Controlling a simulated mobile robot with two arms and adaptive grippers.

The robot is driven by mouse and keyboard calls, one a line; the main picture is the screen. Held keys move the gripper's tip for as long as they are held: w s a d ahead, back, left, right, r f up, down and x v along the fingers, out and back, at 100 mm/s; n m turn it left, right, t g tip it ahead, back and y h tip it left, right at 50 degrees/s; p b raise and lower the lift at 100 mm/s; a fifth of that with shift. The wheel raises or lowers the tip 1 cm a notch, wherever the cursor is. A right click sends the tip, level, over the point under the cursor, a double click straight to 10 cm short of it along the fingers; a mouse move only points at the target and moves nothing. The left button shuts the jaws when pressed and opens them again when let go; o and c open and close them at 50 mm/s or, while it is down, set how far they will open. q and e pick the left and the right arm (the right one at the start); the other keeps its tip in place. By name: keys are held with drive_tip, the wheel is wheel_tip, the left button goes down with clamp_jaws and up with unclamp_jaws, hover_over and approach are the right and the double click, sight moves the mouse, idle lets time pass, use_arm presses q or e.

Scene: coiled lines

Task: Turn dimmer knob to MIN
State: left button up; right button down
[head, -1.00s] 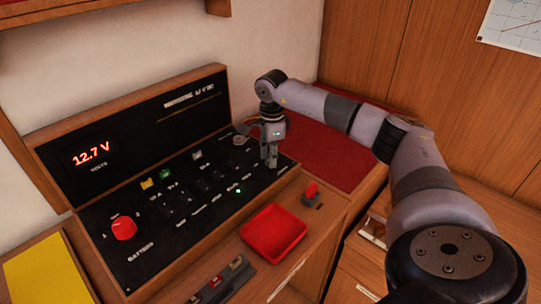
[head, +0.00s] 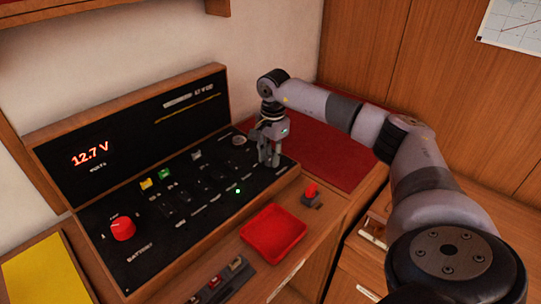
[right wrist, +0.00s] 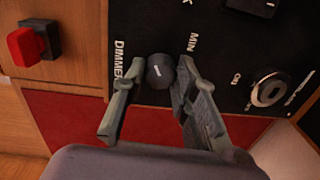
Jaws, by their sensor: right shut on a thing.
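The dimmer knob (right wrist: 160,72) is small, round and dark, with a short pale mark on its face. It sits on the black panel (right wrist: 215,60) between the DIMMER and MIN lettering in the right wrist view. My right gripper (right wrist: 158,82) has a finger on each side of the knob and is shut on it. In the head view my right gripper (head: 269,162) points down at the right end of the panel and hides the knob. My left gripper is in neither view.
A round metal switch (right wrist: 268,92) lies close beside the gripper on the panel. A red-topped switch (head: 311,190) and a red tray (head: 273,232) stand in front. A large red battery knob (head: 123,229) is at the panel's left. The display (head: 90,154) reads 12.7 V.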

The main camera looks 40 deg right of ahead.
drive_tip(key=shift+r, duration=0.1)
drive_tip(key=c, duration=1.3)
unclamp_jaws()
drive_tip(key=r, duration=1.2)
drive_tip(key=shift+s, duration=0.35)
drive_tip(key=shift+f, duration=0.1)
